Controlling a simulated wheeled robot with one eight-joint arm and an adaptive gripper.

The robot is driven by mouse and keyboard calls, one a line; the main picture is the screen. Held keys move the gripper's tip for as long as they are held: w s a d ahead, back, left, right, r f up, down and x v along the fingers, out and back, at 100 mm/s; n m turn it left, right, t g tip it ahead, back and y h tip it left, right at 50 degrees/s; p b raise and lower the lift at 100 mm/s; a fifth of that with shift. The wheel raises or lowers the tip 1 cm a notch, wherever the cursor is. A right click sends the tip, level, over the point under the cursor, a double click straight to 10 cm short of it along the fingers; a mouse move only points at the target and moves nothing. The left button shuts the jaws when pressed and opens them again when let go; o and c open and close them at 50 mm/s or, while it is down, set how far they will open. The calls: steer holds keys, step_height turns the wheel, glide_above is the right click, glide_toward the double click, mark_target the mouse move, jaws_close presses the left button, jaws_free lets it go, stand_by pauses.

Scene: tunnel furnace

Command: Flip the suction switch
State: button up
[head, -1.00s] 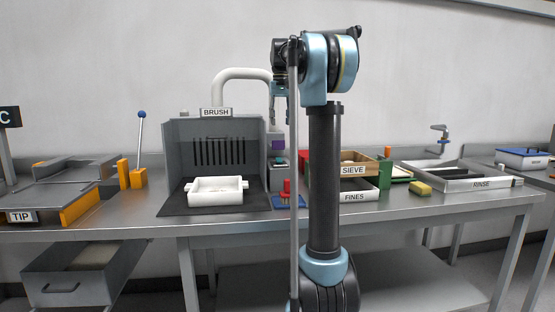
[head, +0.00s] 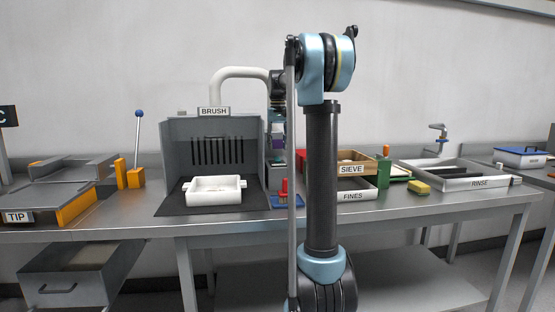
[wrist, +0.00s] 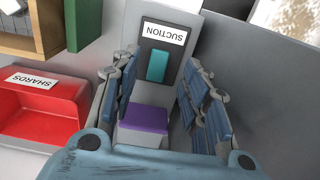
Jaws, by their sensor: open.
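The suction switch (wrist: 156,66) is a teal rocker on a dark plate under a white SUCTION label (wrist: 165,33), upside down in the wrist view. It sits on a grey panel beside the hood. My gripper (wrist: 157,88) is open, with its blue-grey fingers on either side of the switch panel in this view. Whether they touch it cannot be told. A purple block (wrist: 144,122) lies nearer, between the fingers. In the head view my gripper (head: 277,152) hangs at the hood's right side, partly hidden by my arm, and the switch is hard to make out.
The grey BRUSH hood (head: 212,140) holds a white tray (head: 214,190) in front. A red SHARDS bin (wrist: 40,112) lies left of the gripper in the wrist view. The SIEVE box (head: 352,168) and RINSE tray (head: 475,184) stand to the right.

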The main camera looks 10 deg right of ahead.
mark_target(278, 160)
steer(key=shift+f, duration=2.85)
jaws_close()
